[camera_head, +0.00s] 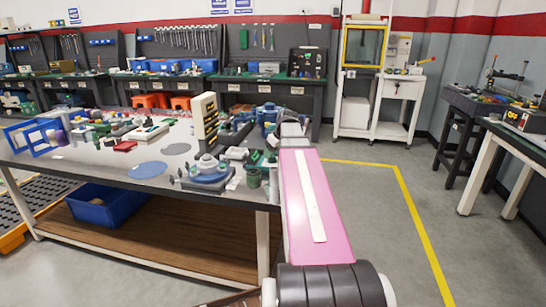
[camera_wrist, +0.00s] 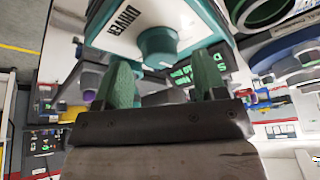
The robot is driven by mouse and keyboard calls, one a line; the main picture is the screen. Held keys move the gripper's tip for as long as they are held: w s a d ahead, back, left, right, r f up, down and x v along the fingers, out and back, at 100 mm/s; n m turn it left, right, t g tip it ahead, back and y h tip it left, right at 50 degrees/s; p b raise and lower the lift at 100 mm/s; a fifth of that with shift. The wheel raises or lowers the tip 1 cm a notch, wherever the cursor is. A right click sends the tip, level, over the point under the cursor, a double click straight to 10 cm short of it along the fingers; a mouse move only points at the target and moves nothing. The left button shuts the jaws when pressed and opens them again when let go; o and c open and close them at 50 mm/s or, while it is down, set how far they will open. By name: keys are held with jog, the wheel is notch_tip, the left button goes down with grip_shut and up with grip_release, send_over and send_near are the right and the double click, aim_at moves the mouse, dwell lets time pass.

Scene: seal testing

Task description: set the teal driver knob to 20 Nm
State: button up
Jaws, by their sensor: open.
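The teal driver knob (camera_wrist: 158,45) shows at the top middle of the wrist view. It sticks out from a teal and white unit (camera_wrist: 112,32) whose face reads DRIVER. My gripper (camera_wrist: 162,62) has two green fingers, open and apart. The knob lies between and just beyond the fingertips, and I see nothing held. Contact is not clear. Green lettering on a dark panel (camera_wrist: 192,74) behind the right finger is too small to read, so the knob's setting cannot be told. In the head view my pink arm hides the area, and the knob cannot be made out.
The workbench (camera_head: 105,182) is crowded with parts, including a tall cream block with dark slots (camera_head: 205,122) and a blue-based fixture (camera_head: 207,172) left of my arm. A blue bin (camera_head: 105,205) sits on the lower shelf. Open floor (camera_head: 375,215) lies to the right.

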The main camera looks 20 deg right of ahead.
jog(key=shift+x, duration=0.95)
jog(key=c, duration=0.9)
jog(key=shift+s+m, duration=0.1)
jog(key=shift+m, duration=0.3)
jog(key=m+h, duration=0.1)
jog(key=m, duration=0.2)
jog(key=shift+a+t, duration=0.1)
jog(key=shift+t, duration=0.2)
jog(key=shift+a+m+h, duration=0.1)
jog(key=shift+m+h, duration=0.9)
jog(key=shift+m, duration=1)
